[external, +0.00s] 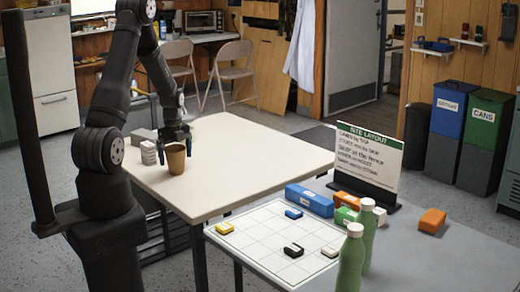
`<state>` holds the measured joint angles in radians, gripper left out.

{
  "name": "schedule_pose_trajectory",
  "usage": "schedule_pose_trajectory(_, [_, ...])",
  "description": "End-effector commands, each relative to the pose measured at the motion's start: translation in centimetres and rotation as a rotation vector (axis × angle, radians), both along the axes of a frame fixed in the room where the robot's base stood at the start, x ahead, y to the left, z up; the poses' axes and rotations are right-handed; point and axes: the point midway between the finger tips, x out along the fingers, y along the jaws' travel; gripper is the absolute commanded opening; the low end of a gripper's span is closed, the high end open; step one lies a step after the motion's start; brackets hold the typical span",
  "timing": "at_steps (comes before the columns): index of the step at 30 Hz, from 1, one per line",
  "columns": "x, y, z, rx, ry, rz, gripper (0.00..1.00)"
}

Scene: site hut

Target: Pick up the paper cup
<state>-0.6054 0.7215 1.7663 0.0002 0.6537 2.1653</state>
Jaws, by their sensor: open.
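The brown paper cup (175,160) stands upright on the white table (260,158), near its left side. My gripper (176,146) points down at the cup, with its dark fingers showing on either side of the cup's upper part. The gripper is open. From this one view I cannot tell whether the fingers touch the cup or how far down they reach around it.
A small stack of white and grey blocks (148,152) stands just left of the cup. The table is clear to the right. Beyond its front edge are a gridded board (262,236), green bottles (352,262), coloured blocks and a sign (366,158).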

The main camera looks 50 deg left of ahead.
Motion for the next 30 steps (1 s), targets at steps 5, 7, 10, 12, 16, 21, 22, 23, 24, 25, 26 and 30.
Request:
schedule_pose_trajectory(5, [-0.01,0.01,-0.31,0.000,0.000,0.000,0.95])
schedule_pose_trajectory(7, [-0.01,0.00,-0.30,0.000,0.000,0.000,0.95])
schedule_pose_trajectory(10, [-0.01,0.01,-0.29,0.000,0.000,0.000,0.81])
schedule_pose_trajectory(12, [-0.01,0.01,-0.28,0.000,0.000,0.000,0.67])
schedule_pose_trajectory(16, [-0.01,0.01,-0.27,0.000,0.000,0.000,0.48])
schedule_pose_trajectory(21, [-0.01,0.01,-0.27,0.000,0.000,0.000,0.48])
schedule_pose_trajectory(22, [-0.01,0.01,-0.27,0.000,0.000,0.000,0.48])
schedule_pose_trajectory(23, [-0.01,0.01,-0.26,0.000,0.000,0.000,0.48])
schedule_pose_trajectory(24, [0.00,0.01,-0.26,0.000,0.000,0.000,0.48])
schedule_pose_trajectory(25, [0.00,0.01,-0.25,0.000,0.000,0.000,0.48])
schedule_pose_trajectory(26, [0.00,0.01,-0.22,0.000,0.000,0.000,0.48])
schedule_pose_trajectory(30, [0.03,0.03,0.26,0.001,-0.001,0.000,0.48])
